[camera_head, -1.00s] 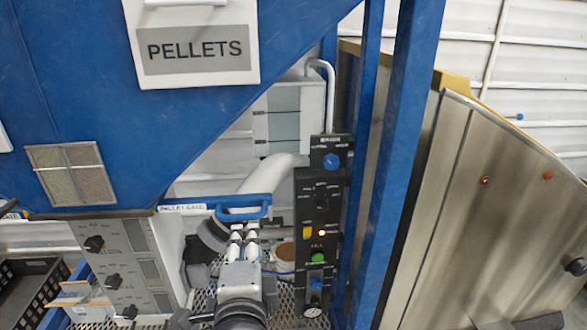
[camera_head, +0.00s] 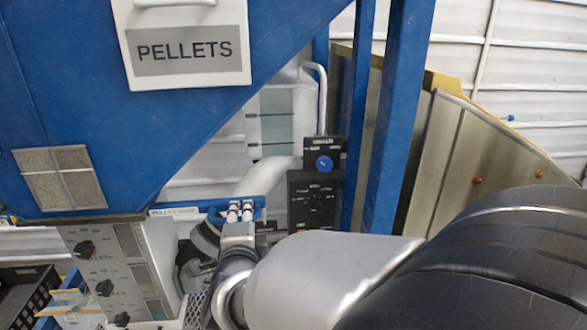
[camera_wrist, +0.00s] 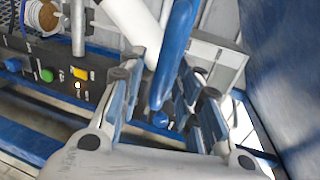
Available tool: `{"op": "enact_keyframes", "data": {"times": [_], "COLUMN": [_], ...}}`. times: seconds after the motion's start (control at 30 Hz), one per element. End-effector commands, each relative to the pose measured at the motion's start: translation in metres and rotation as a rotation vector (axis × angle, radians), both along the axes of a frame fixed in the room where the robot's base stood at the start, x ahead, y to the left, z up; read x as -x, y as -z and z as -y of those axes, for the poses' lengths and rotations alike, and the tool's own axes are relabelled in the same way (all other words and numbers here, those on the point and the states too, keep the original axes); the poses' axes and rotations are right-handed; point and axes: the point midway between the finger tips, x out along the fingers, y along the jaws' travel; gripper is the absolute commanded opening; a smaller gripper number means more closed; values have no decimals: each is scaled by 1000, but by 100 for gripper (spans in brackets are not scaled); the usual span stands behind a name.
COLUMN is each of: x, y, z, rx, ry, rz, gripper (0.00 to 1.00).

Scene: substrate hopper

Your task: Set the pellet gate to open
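The blue pellet gate handle (camera_head: 262,201) sits under the hopper's lower edge in the head view, beside the partly covered label (camera_head: 175,211). My gripper (camera_head: 240,207) is at this handle, with its fingertips overlapping it. In the wrist view, a blue bar (camera_wrist: 173,58) runs between the fingers of my gripper (camera_wrist: 160,92). The fingers are spread, with a visible gap on the left of the bar; contact on the right side is unclear. My arm hides part of the gate's surroundings in the head view.
The blue hopper with a PELLETS sign (camera_head: 188,50) hangs above. A black control panel (camera_head: 315,200) and blue posts (camera_head: 398,110) stand to the right. A grey knob panel (camera_head: 120,270) is at lower left. A white pipe (camera_wrist: 135,20) passes close to the fingers.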

Motion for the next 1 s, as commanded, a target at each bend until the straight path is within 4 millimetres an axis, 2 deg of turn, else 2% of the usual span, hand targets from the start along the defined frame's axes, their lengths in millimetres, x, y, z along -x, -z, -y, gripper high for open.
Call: {"op": "enact_keyframes", "data": {"times": [0.07, 0.5, 1.0], "x": [0, 0, 0], "y": [0, 0, 1], "z": [0, 0, 1], "rx": [0, 0, 0], "ry": [0, 0, 1], "rz": [0, 0, -2], "gripper": [28, 0, 0]}}
